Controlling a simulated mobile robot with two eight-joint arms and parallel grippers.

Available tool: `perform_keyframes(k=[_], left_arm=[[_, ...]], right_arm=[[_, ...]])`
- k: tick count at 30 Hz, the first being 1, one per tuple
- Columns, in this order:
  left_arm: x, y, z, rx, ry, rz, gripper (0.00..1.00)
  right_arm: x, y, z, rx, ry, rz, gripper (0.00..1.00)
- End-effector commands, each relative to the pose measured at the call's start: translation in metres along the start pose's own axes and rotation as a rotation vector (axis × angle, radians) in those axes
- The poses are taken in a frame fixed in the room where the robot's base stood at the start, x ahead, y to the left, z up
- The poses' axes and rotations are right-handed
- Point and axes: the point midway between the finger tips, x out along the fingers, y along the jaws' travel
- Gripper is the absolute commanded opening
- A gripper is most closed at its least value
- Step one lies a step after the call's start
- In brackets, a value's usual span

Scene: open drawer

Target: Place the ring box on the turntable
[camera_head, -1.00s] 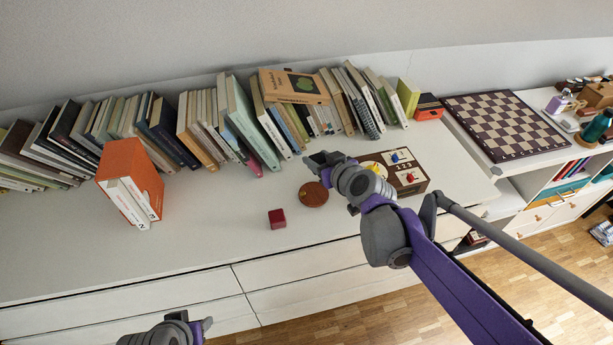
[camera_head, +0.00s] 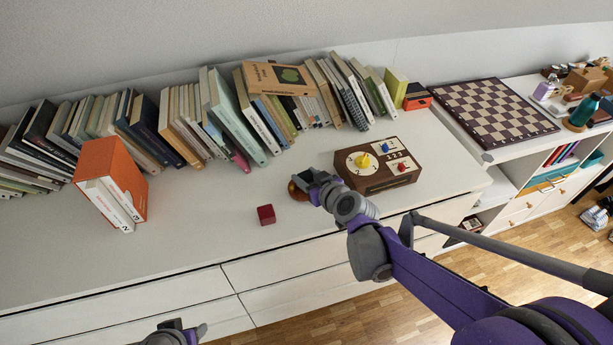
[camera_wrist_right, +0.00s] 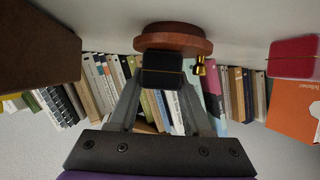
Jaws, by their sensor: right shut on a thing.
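The ring box, a small dark red cube (camera_head: 266,214), stands on the white cabinet top; it also shows in the right wrist view (camera_wrist_right: 292,58). The turntable, a round reddish-brown wooden disc (camera_head: 294,191), is partly hidden behind my right gripper (camera_head: 309,181).
A wooden game box with dials (camera_head: 378,165) stands close right of my right gripper. A row of books (camera_head: 215,120) lines the wall. An orange box of books (camera_head: 112,180) stands at left. The cabinet top is clear around the ring box.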

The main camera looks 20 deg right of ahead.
Motion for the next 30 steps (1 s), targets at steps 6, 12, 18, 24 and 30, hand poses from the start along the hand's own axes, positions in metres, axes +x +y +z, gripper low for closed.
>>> perform_keyframes(k=[6, 12, 18, 24, 30], left_arm=[[0.001, 0.0, 0.001, 0.0, 0.0, 0.0, 0.5], [0.001, 0.0, 0.001, 0.0, 0.0, 0.0, 0.5], [-0.001, 0.0, 0.0, 0.0, 0.0, 0.0, 0.5], [-0.008, 0.0, -0.003, 0.0, 0.003, 0.0, 0.5], [-0.019, 0.0, -0.009, 0.0, 0.007, 0.0, 0.5]], right_arm=[[0.001, 0.0, 0.002, 0.0, 0.0, 0.0, 0.67], [0.001, 0.0, 0.002, 0.0, 0.0, 0.0, 0.79], [-0.001, 0.0, -0.001, 0.0, 0.0, 0.0, 0.79], [-0.028, 0.001, -0.002, 0.001, 0.0, 0.002, 0.79], [-0.073, 0.001, -0.002, 0.001, 0.0, 0.002, 0.79]])
